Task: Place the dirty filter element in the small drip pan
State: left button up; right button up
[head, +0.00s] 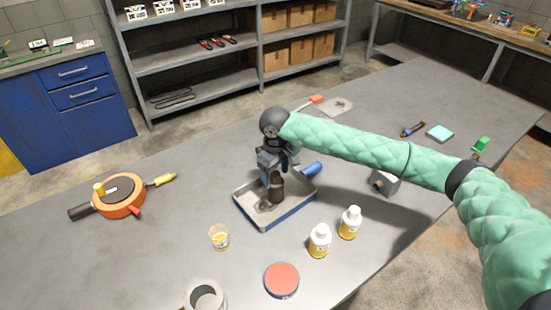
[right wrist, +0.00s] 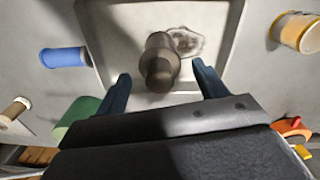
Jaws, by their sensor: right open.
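The dirty filter element (head: 277,188), a dark brown cylinder, stands inside the small drip pan (head: 291,212), a grey metal tray with a dark oily stain. In the right wrist view the filter element (right wrist: 160,60) shows end-on, over the floor of the pan (right wrist: 112,45), next to the stain. My right gripper (head: 274,168) is above the pan, pointing down over the filter element. In the wrist view its fingers (right wrist: 161,80) are spread on either side with gaps to the filter element. My left gripper is not in view.
A blue cylinder (head: 312,168) lies by the pan's right edge. Two white-capped bottles (head: 320,241), a glass with amber liquid (head: 219,237) and a red-topped round tin (head: 281,280) stand in front. An orange round tool (head: 118,197) lies left. The table between it and the pan is clear.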

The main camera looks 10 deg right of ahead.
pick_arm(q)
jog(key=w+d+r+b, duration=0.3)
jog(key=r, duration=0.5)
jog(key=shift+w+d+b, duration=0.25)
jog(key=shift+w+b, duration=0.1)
pick_arm(e)
notch_tip(320, 180, up, 11)
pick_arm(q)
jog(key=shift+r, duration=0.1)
